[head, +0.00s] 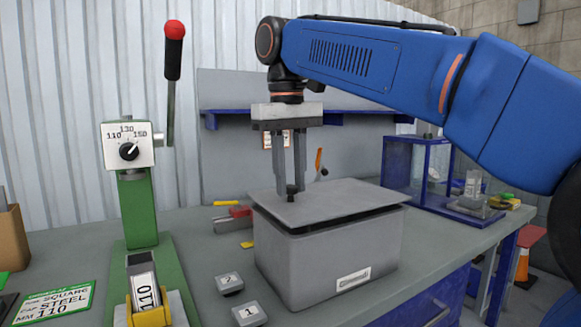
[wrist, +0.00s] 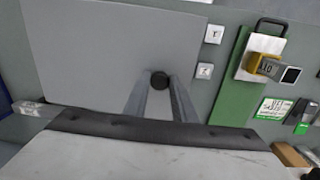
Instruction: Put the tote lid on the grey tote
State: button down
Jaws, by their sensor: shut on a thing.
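The tote lid (head: 335,199) is a flat grey plate with a small black knob (head: 291,190). My gripper (head: 290,188) points down and is shut on this knob. The grey tote (head: 325,262) stands on the table with a white label on its front. The lid is over the tote's mouth, with a dark band showing between lid and tote along the front and right. I cannot tell whether the lid touches the rim. In the wrist view the lid (wrist: 110,45) fills the upper left, with the knob (wrist: 160,80) between my fingertips; the tote is hidden there.
A green press (head: 140,215) with a red-knobbed lever stands left of the tote. Two numbered blocks (head: 229,283) (head: 249,313) lie close to the tote's left front. Red and yellow tools (head: 237,212) lie behind it. A blue-framed case (head: 430,170) stands behind right.

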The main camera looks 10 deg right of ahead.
jog(key=shift+f, duration=0.35)
jog(key=shift+f, duration=0.5)
dwell(0.7)
jog(key=c, duration=1.4)
grip_release()
